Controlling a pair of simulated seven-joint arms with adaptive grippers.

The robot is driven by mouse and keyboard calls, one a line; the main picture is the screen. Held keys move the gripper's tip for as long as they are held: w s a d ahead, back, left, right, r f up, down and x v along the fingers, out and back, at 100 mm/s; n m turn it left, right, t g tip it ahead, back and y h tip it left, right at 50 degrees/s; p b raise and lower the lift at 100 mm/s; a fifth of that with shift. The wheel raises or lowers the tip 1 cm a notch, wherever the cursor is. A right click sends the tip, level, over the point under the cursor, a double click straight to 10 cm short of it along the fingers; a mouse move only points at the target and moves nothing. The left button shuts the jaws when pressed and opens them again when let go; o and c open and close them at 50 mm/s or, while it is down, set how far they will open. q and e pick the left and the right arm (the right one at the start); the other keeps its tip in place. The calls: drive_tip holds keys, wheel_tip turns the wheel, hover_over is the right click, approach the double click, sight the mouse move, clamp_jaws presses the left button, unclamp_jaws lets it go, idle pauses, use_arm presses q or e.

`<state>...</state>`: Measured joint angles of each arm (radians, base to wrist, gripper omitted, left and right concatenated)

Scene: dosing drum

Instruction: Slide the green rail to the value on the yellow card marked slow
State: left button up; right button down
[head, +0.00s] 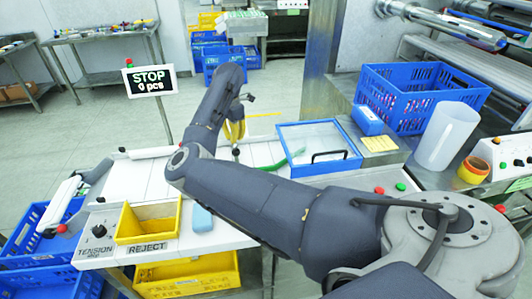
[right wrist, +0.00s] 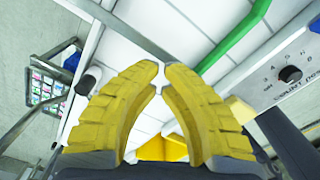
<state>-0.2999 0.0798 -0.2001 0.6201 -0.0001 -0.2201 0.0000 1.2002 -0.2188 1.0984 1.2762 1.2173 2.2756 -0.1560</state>
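The green rail (head: 283,163) shows as a short curved piece beside the clear-lidded box, partly hidden behind my right arm. In the right wrist view the green rail (right wrist: 236,40) runs slanting up and right from near the right fingertip, apart from the fingers. A yellow card (head: 380,144) lies right of the box; its writing is too small to read. My right gripper (head: 235,132) points down over the white table. Its yellow fingers (right wrist: 162,78) nearly meet at the tips, with nothing held between them. My left gripper is not in view.
A clear-lidded box with a black handle (head: 328,155), a blue crate (head: 420,88) and a white cylinder (head: 447,135) stand to the right. A yellow reject bin (head: 128,225) is at front left. A STOP sign (head: 150,80) stands behind. A metal bar (right wrist: 115,25) crosses near the fingertips.

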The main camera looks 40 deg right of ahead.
wheel_tip(320, 180, up, 7)
idle(0.7)
drive_tip(key=shift+f, duration=0.15)
